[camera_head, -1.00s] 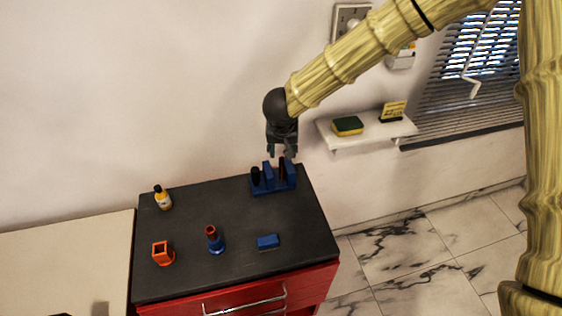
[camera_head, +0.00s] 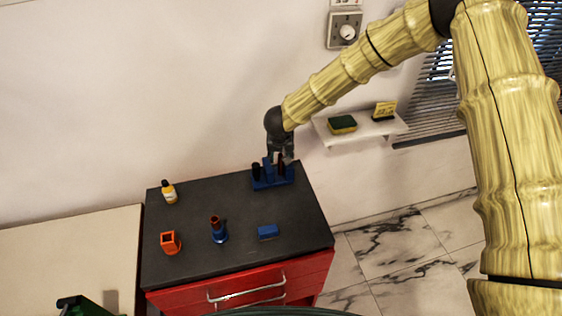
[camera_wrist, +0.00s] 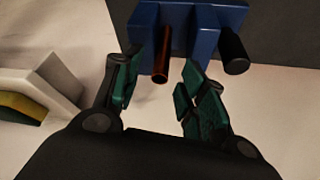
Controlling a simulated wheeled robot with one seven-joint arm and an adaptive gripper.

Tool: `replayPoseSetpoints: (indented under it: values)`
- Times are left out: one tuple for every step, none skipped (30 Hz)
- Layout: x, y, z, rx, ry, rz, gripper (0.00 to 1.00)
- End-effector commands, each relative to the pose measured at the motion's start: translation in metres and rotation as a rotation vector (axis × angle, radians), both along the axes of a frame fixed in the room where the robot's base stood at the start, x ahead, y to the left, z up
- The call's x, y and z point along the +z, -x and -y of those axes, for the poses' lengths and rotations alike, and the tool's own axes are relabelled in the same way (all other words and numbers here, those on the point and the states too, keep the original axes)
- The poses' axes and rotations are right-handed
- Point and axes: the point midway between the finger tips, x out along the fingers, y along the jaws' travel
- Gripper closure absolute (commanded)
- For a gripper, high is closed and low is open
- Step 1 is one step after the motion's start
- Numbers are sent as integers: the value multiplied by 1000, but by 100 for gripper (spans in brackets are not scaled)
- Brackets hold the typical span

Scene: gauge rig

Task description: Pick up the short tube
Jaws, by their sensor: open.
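A copper-brown tube (camera_wrist: 161,54) stands in a blue rack (camera_wrist: 207,38) on the dark cabinet top; the head view shows the rack (camera_head: 272,185) at the back right. A black cylinder (camera_wrist: 234,54) is in the same rack, and it also shows in the head view (camera_head: 256,172). My gripper (camera_head: 281,158) is just above the rack's right side. In the wrist view its open fingers (camera_wrist: 160,70) are either side of the copper tube's end, with gaps visible. Another brown tube (camera_head: 215,221) stands in a blue round holder (camera_head: 219,236). Which tube is the shorter I cannot tell.
An orange square-topped piece (camera_head: 171,243), a yellow bottle (camera_head: 169,192) and a blue block (camera_head: 268,232) stand on the cabinet top (camera_head: 240,212). A wall shelf (camera_head: 365,132) with a sponge (camera_head: 342,124) is right of my gripper.

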Motion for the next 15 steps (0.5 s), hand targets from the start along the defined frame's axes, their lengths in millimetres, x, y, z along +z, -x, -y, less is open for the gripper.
replayPoseSetpoints:
  values:
    - [-2,-1,0,0,0,-1,59]
    - [-2,-1,0,0,0,-2,59]
    - [-3,-1,0,0,0,-2,59]
    - [-3,-1,0,0,0,-2,59]
    - [-3,-1,0,0,0,-2,62]
    - [-2,-1,0,0,0,-2,70]
    - [-2,-1,0,0,0,-2,75]
    - [-2,-1,0,0,0,-2,80]
    - [-2,-1,1,-1,0,-2,88]
    - [-2,-1,1,-1,0,-2,93]
    - [-2,-1,1,-1,0,-2,99]
    - [-2,-1,0,-1,0,-2,100]
    - [-2,-1,0,-1,0,-2,100]
    - [-2,-1,0,-1,0,-2,100]
    - [-2,-1,0,-1,0,-2,100]
